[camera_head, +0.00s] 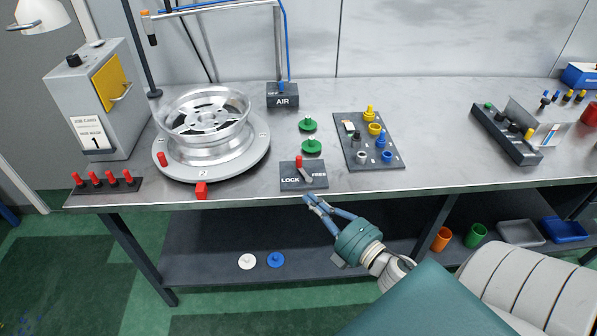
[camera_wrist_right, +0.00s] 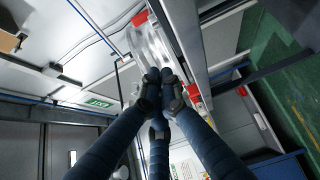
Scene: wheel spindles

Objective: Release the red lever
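The red lever (camera_head: 299,161) has a red knob on a grey arm. It stands on a dark plate (camera_head: 288,184) marked LOCK and FREE near the table's front edge. Its knob leans up and left from the pivot. My right gripper (camera_head: 311,202) is just in front of the table edge, below the plate in the head view and apart from the lever. Its fingertips are drawn together with nothing seen between them; they also meet in the right wrist view (camera_wrist_right: 162,88). My left gripper is not in view.
A wheel rim (camera_head: 206,140) sits on a round plate left of the lever. A red block (camera_head: 201,190) sticks out at the table edge. Green knobbed discs (camera_head: 312,146) and a peg board (camera_head: 370,140) stand behind and right. A shelf (camera_head: 215,245) lies below.

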